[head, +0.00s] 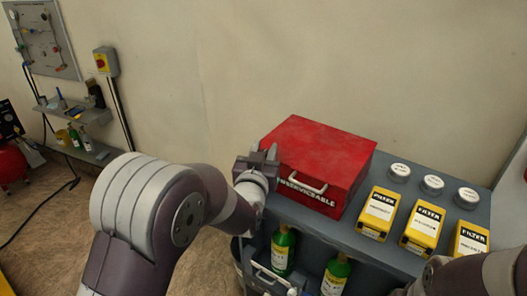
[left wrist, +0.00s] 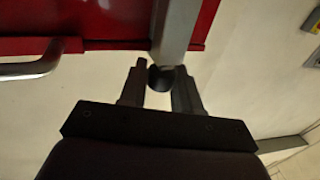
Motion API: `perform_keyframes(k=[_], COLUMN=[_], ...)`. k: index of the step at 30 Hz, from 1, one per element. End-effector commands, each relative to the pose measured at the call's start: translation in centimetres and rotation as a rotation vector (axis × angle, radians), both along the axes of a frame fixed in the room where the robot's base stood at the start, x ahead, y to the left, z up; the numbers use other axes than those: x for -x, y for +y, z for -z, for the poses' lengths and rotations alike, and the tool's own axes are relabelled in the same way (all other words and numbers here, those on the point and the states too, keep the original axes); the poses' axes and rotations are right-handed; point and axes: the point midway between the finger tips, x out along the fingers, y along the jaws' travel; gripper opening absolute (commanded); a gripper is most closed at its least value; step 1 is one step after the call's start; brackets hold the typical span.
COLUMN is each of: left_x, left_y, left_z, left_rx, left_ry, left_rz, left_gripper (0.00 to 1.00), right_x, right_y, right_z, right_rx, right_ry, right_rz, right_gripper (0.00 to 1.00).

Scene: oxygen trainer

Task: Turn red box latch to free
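The red box (head: 318,160), marked "UNSERVICEABLE", sits closed at the left end of the grey bench top. Its pale handle (head: 303,186) is on the front face; the handle also shows at the left of the left wrist view (left wrist: 32,68). My left gripper (head: 262,160) is at the box's left front corner. In the left wrist view, a grey bar (left wrist: 174,30) crosses the red edge and ends in a dark round knob (left wrist: 160,78). The knob lies between the tips of my parted left fingers (left wrist: 159,88); firm contact is not clear. My right gripper is out of view.
Yellow filter boxes (head: 378,213) and white-lidded round containers (head: 399,171) stand right of the red box. Green bottles (head: 283,250) are on the shelf below. My right forearm shows at the lower right.

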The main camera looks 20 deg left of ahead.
Motion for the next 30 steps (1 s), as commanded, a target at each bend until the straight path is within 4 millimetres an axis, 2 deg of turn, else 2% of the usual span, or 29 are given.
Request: perform_keyframes(k=[11,20,30], left_x=[0.0,0.0,-0.1], left_y=[0.3,0.5,0.4], left_z=[0.4,0.4,-0.1], left_rx=[0.001,0.001,0.004], left_ry=[0.000,0.002,0.005], left_rz=[0.057,0.279,0.604], left_gripper=[0.02,0.02,0.02], right_x=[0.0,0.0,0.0], right_y=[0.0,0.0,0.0], right_z=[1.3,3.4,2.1], right_rx=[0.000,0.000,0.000], right_ry=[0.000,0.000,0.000], right_rz=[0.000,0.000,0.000], right_gripper=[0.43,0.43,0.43])
